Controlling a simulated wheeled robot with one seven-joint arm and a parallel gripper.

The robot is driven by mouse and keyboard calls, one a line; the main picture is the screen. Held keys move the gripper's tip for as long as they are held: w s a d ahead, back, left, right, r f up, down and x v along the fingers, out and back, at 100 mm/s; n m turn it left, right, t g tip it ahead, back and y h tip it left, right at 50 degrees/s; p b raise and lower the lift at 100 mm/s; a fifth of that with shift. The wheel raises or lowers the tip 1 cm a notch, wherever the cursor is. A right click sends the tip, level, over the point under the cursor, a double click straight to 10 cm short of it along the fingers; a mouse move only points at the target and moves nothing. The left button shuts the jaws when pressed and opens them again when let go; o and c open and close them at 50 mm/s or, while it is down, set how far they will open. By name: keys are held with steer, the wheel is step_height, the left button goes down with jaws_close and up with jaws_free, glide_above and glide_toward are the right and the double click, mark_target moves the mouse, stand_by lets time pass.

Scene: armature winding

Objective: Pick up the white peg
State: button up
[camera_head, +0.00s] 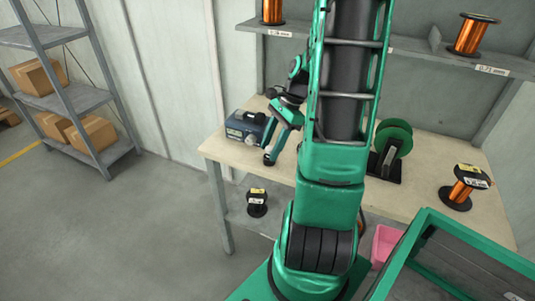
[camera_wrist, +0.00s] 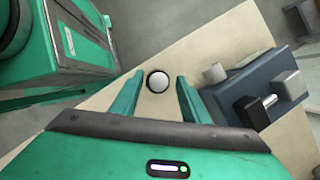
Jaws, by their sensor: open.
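The white peg shows in the wrist view as a round white top with a dark rim (camera_wrist: 158,82), seen end-on above the pale tabletop. My gripper (camera_wrist: 160,75) is open, with one green finger on each side of the peg and a gap on both sides. How far the fingertips are above the peg I cannot tell. In the head view my gripper (camera_head: 269,158) is low over the left part of the workbench (camera_head: 225,150). I cannot make out the peg there.
A blue-grey device (camera_head: 245,127) with knobs stands close left of my gripper; it also shows at right in the wrist view (camera_wrist: 255,95). A green wheel on a stand (camera_head: 393,140) and a copper spool (camera_head: 462,190) are farther right. A shelf (camera_head: 410,45) runs behind.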

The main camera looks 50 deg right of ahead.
mark_target(269, 147)
steer(key=shift+c, duration=0.4)
jaws_close()
steer(key=shift+r, duration=0.1)
steer(key=shift+r, duration=0.45)
steer(key=r, duration=0.3)
steer(key=shift+a+r, duration=0.3)
steer(key=shift+a, duration=0.05)
steer(key=a+r, duration=0.6)
steer(key=a, duration=0.5)
steer(key=shift+s+r, duration=0.2)
steer(key=shift+s, duration=0.1)
